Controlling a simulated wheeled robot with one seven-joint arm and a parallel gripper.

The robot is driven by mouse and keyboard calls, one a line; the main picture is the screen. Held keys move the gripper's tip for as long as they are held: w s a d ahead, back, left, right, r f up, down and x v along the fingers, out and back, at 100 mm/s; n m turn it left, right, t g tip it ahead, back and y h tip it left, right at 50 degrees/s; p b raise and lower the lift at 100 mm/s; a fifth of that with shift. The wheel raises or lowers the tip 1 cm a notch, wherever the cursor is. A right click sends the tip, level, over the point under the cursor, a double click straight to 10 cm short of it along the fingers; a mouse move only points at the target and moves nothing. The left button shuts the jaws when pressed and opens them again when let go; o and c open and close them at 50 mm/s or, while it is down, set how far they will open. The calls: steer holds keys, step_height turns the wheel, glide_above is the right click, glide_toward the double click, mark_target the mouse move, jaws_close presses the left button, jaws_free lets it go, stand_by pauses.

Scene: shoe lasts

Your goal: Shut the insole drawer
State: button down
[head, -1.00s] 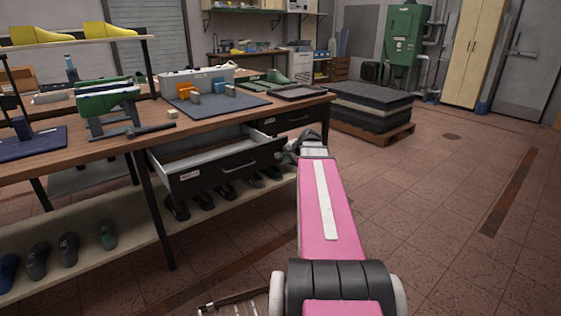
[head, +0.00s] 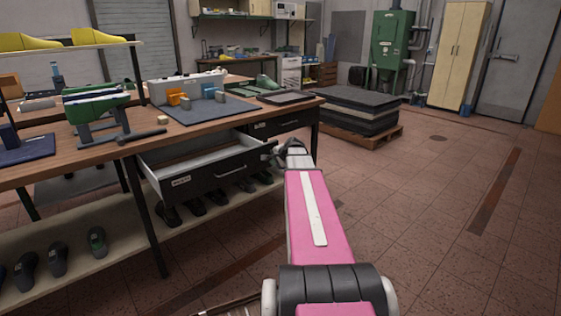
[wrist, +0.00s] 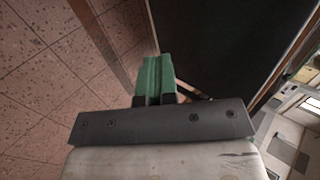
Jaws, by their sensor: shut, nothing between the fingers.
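The open drawer (head: 181,182) hangs under the near workbench in the head view. It has a dark front with a small white label and a bar handle (head: 237,172), and pale inner walls. It is pulled well out, and its inside looks mostly empty. My gripper (head: 271,150) is close to the right end of the drawer front; I cannot tell whether it touches. In the wrist view my green fingers (wrist: 156,78) are together with nothing between them. A dark flat panel (wrist: 215,40), seemingly the drawer front, lies beside them.
A shut drawer (head: 285,125) sits to the right under the same workbench (head: 210,131). Several shoe lasts stand on the lower shelf (head: 115,238). A pallet with dark sheets (head: 355,108) stands behind. The floor (head: 420,220) on the right is clear.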

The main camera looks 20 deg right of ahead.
steer(key=shift+w+a, duration=0.25)
steer(key=shift+w, duration=0.4)
steer(key=shift+w+a, duration=0.2)
steer(key=shift+w, duration=0.45)
glide_toward(232, 144)
steer(key=x, duration=0.4)
steer(key=shift+w+f, duration=0.2)
steer(key=shift+f, duration=0.05)
steer(key=shift+w, duration=0.1)
